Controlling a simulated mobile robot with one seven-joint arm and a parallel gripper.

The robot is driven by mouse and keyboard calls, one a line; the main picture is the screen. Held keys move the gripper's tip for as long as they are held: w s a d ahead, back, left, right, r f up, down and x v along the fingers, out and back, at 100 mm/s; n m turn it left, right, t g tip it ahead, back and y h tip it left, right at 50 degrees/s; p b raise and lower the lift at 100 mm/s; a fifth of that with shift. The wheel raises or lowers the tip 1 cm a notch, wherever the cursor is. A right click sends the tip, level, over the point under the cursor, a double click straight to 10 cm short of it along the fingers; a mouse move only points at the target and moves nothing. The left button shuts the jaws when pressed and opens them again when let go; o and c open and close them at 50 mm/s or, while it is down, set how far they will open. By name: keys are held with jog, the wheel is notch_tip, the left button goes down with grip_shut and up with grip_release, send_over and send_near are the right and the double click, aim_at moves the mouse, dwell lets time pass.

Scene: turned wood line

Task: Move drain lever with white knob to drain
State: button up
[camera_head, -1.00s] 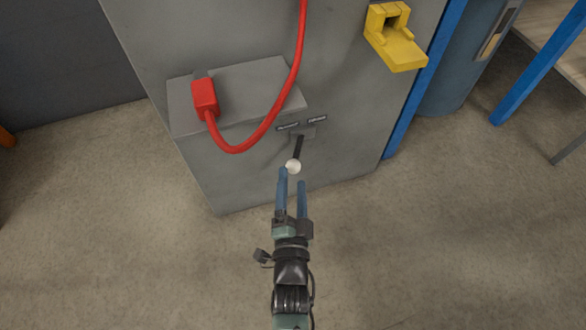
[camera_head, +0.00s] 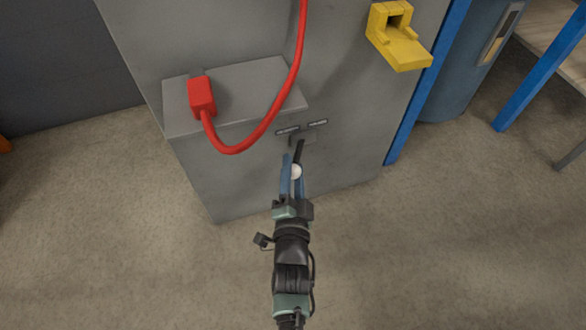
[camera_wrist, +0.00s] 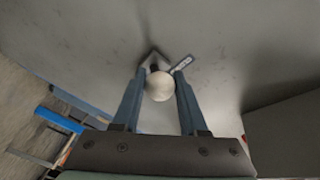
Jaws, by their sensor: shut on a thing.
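The drain lever (camera_head: 299,152) is a short dark rod on the lower front of a grey cabinet, below two small dark labels (camera_head: 301,127) too blurred to read. Its white knob (camera_head: 296,171) is at the lower end of the rod. My gripper (camera_head: 296,166) is shut on the knob, with one blue finger on each side. In the wrist view the knob (camera_wrist: 159,86) sits between the two fingertips (camera_wrist: 160,82) and hides most of the rod. One label (camera_wrist: 182,63) shows beside the right fingertip.
A red plug (camera_head: 202,96) with a red hose (camera_head: 262,128) stands on a grey ledge (camera_head: 260,84) left of the lever. A yellow bracket (camera_head: 400,45) is on the cabinet (camera_head: 345,70) at upper right. A blue post (camera_head: 408,130) stands at its right edge. The floor in front is clear.

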grip_shut()
dwell(0.8)
jog(key=shift+s+d, duration=0.1)
jog(key=shift+d, duration=0.1)
